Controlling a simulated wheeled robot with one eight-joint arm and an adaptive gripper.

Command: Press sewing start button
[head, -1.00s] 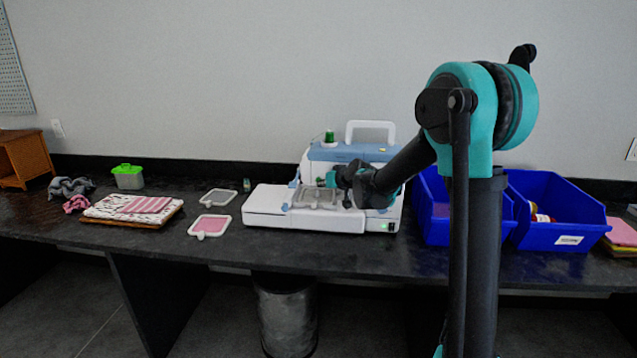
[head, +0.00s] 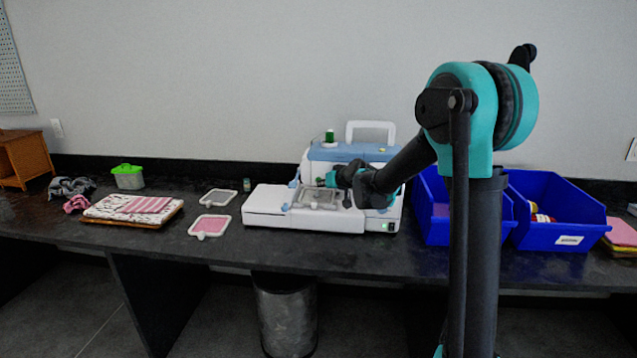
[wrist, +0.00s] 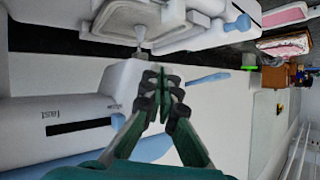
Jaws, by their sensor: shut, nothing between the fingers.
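A white and light-blue sewing machine (head: 270,205) stands on the dark table, with a green thread spool (head: 329,137) on top. It fills much of the wrist view (wrist: 70,85). A hoop frame (head: 315,197) sits on its bed. My gripper (head: 322,182) is at the machine's front, by the needle head above the hoop. I cannot make out a start button or whether the fingertips touch the machine. My arm hides part of the machine's right side.
Two blue bins (head: 560,235) stand to the right. Loose hoops (head: 209,226), folded cloth (head: 130,208) and a green-lidded box (head: 128,177) lie to the left. Bare tabletop shows along the front.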

